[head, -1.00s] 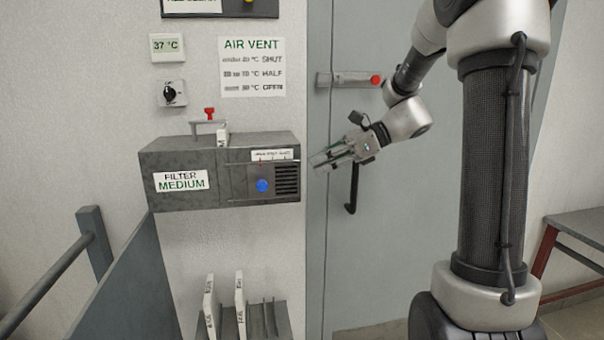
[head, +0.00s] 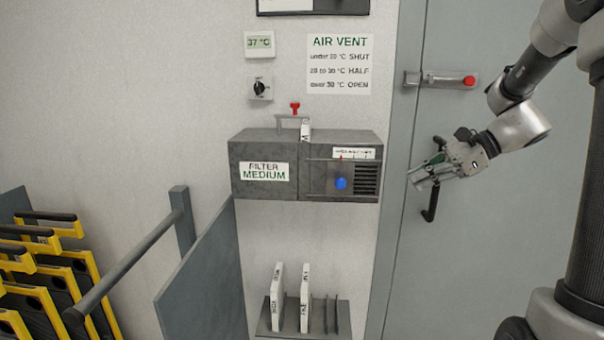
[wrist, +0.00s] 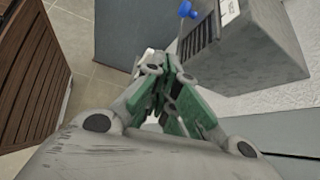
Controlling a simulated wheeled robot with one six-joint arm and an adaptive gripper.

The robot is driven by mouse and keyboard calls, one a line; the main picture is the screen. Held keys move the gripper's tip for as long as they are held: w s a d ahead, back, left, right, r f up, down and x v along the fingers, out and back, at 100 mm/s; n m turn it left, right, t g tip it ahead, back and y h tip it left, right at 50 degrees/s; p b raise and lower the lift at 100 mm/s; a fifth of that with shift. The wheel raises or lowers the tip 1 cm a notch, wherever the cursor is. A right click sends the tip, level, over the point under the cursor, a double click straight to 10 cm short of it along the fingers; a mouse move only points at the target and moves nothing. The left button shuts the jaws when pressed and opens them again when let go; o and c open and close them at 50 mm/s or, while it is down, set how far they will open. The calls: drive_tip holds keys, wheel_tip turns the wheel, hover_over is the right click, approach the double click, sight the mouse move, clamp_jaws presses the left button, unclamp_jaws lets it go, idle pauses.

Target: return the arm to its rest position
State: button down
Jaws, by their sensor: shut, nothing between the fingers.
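My gripper (head: 418,181) is shut and empty in the head view. It hangs in the air to the right of the grey filter box, in front of the grey door (head: 465,120), apart from the box. The arm comes in from the right edge, bent down at the wrist. In the wrist view my gripper (wrist: 165,75) has its green-lined fingers together with nothing between them. The corner of the filter box (wrist: 250,45) and its blue knob (wrist: 187,9) show beyond the fingertips.
The filter box (head: 255,150) carries a blue knob and a "MEDIUM" label. Below it is a rack (head: 262,318) with white plates. A grey panel (head: 205,280) and rail (head: 130,262) stand left. The door has a black handle (head: 430,208). A slatted wooden piece (wrist: 30,70) shows in the wrist view.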

drive_tip(key=s+d+f+n+g+h, duration=0.1)
drive_tip(key=s+d+f+n+h, duration=0.25)
drive_tip(key=s, duration=0.25)
drive_tip(key=s+d+r+n+t+h, duration=0.2)
drive_tip(key=s+n+h, duration=0.5)
drive_tip(key=s+n, duration=0.7)
drive_tip(key=s+r, duration=0.1)
drive_tip(key=s, duration=0.1)
drive_tip(key=shift+s+r+n, duration=0.15)
drive_tip(key=shift+s+n, duration=0.2)
drive_tip(key=shift+s, duration=0.05)
